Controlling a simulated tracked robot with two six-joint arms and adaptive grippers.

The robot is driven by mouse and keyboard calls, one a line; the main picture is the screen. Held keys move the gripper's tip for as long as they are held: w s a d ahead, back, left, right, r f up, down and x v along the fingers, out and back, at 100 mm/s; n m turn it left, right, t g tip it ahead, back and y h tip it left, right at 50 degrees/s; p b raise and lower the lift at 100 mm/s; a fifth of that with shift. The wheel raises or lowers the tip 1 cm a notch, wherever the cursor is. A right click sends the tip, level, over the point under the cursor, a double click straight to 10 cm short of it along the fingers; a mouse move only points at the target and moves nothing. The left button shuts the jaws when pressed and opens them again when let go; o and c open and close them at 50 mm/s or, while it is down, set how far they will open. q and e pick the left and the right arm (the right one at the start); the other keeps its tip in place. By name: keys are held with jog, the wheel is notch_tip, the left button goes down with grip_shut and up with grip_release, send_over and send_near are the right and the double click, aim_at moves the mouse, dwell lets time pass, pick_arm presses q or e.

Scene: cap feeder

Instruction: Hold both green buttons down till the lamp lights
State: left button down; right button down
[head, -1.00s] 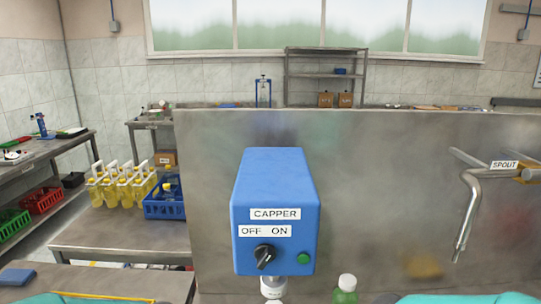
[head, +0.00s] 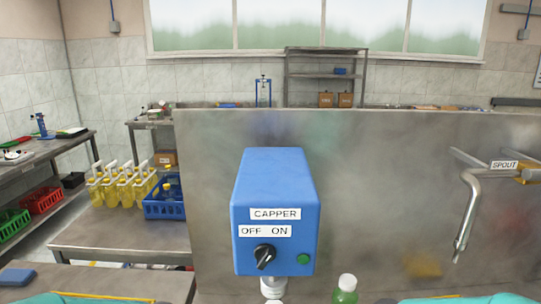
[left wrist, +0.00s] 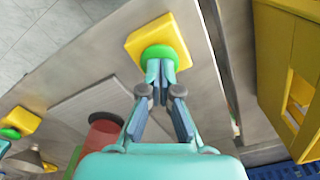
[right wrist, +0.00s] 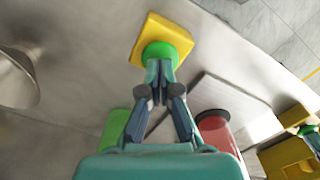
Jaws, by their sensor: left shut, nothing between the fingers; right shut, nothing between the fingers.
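In the left wrist view my left gripper (left wrist: 161,74) is shut and empty, its tips against or just over a green button (left wrist: 159,53) on a yellow box (left wrist: 138,42). In the right wrist view my right gripper (right wrist: 160,72) is likewise shut and empty at the other green button (right wrist: 160,50) on its yellow box (right wrist: 142,36). I cannot tell how far either button is pressed. A dull red cylinder (left wrist: 104,134) stands beside the left gripper and also shows in the right wrist view (right wrist: 217,130); I cannot tell whether it is the lamp. Neither gripper shows in the head view.
A blue capper box (head: 274,205) with a black OFF/ON knob (head: 264,257) and a small green disc (head: 304,259) stands in the middle. A steel spout (head: 467,215) hangs at the right. A steel panel (head: 380,180) stands behind.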

jog(key=shift+f, duration=0.5)
dwell(0.3)
jog(key=shift+r, duration=0.1)
dwell(0.7)
pick_arm(q)
jog(key=shift+f, duration=0.25)
pick_arm(e)
jog(key=shift+f, duration=0.25)
dwell(0.3)
pick_arm(q)
jog(key=shift+f, duration=0.25)
pick_arm(e)
jog(key=shift+f, duration=0.25)
pick_arm(q)
jog(key=shift+s+f, duration=0.25)
pick_arm(e)
jog(key=shift+s+f, duration=0.25)
dwell(1.3)
